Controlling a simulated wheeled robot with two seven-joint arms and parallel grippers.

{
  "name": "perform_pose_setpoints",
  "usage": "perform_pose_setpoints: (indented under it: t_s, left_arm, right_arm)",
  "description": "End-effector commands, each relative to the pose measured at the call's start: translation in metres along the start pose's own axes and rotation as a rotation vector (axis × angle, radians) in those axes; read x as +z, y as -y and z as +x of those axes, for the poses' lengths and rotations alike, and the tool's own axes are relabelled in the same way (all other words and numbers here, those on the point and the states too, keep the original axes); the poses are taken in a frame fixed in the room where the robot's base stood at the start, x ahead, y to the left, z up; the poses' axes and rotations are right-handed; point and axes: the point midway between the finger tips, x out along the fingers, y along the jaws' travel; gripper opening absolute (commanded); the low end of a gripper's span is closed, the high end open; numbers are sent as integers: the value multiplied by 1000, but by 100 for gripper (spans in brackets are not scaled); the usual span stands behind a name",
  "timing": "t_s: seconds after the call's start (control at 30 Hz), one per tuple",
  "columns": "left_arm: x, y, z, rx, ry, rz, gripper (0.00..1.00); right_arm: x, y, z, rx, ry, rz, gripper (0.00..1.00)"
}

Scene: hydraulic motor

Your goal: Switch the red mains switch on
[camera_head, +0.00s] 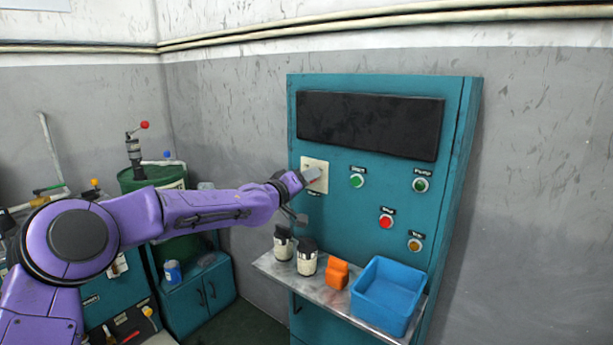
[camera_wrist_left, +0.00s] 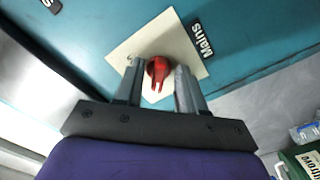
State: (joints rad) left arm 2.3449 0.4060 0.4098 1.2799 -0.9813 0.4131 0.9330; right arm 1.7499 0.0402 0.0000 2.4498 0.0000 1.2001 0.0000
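The red mains switch (camera_wrist_left: 157,71) sits on a cream plate (camera_wrist_left: 178,43) beside a black "Mains" label in the left wrist view. In the head view the plate (camera_head: 308,163) is on the left of the teal cabinet's front, and my gripper hides the switch. My left gripper (camera_wrist_left: 158,75) has its two fingers apart, one on each side of the red knob. I cannot tell whether either finger touches it. In the head view the left gripper (camera_head: 312,175) is at the plate. My right gripper is not in view.
The teal cabinet (camera_head: 335,210) carries a green button (camera_head: 357,180), a pump button (camera_head: 421,185), a red button (camera_head: 386,221) and an orange button (camera_head: 414,245). The shelf below holds a blue bin (camera_head: 385,315), an orange block (camera_head: 337,275) and two jars (camera_head: 307,262).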

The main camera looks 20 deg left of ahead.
Motion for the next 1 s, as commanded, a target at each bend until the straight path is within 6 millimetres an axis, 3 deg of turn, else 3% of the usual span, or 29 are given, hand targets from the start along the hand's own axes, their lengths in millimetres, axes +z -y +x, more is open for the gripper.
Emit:
perform_pose_setpoints:
  t_s: [0.17,0.23,0.3,0.67,1.0]
  left_arm:
    - [0,0,0,0,0,0,39]
    - [0,0,0,0,0,0,23]
    - [0,0,0,0,0,0,0]
    - [0,0,0,1,0,41,0]
    - [0,-1,0,0,1,272,0]
  right_arm:
    - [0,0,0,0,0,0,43]
    - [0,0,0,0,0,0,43]
    - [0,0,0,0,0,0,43]
    - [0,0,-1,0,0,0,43]
    - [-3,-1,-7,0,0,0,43]
